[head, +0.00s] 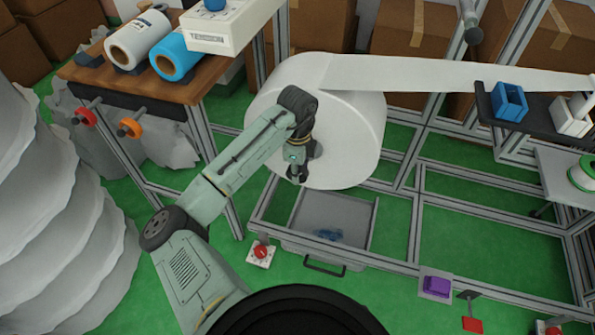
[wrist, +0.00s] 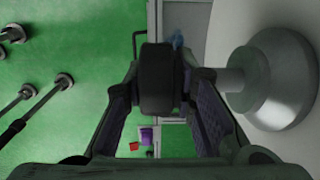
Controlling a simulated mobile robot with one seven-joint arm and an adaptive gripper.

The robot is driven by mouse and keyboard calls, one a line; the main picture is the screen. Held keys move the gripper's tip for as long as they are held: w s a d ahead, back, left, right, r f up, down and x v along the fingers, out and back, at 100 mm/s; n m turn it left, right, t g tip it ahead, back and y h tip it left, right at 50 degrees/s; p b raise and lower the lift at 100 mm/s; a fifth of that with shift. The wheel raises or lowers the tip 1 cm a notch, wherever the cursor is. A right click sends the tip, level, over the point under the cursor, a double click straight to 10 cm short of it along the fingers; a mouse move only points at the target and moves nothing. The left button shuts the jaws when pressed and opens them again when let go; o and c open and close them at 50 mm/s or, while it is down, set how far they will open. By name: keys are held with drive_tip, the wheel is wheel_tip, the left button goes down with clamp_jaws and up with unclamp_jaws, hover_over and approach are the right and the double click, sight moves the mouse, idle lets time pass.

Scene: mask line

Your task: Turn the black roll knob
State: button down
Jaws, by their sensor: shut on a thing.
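The black roll knob (wrist: 158,80) sits between the two fingers of my gripper in the wrist view, with a finger on each side. A short grey shaft joins its side to a round grey hub (wrist: 275,82) on the face of the big white roll (head: 352,120). My gripper (head: 297,174) is at the front face of that roll in the head view, by the hub. It is shut on the black roll knob. The gripper hides the knob in the head view.
An open grey drawer (head: 305,212) with blue bits in it lies below my gripper, inside the metal frame. A red button (head: 261,252) is at its left. Red (head: 87,117) and orange (head: 131,128) knobs stick out from the wooden bench (head: 190,90). A white web runs right from the roll.

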drive_tip(key=shift+s+a+f+h, duration=0.1)
drive_tip(key=shift+s+h, duration=0.1)
drive_tip(key=shift+h, duration=0.2)
drive_tip(key=shift+g+h, duration=0.5)
drive_tip(key=shift+h, duration=0.3)
drive_tip(key=shift+a+g+h, duration=0.1)
drive_tip(key=shift+g+h, duration=0.4)
drive_tip(key=shift+h, duration=1.1)
drive_tip(key=c, duration=1.4)
unclamp_jaws()
drive_tip(key=shift+w, duration=0.1)
drive_tip(key=v, duration=1.2)
drive_tip(key=shift+a, duration=0.2)
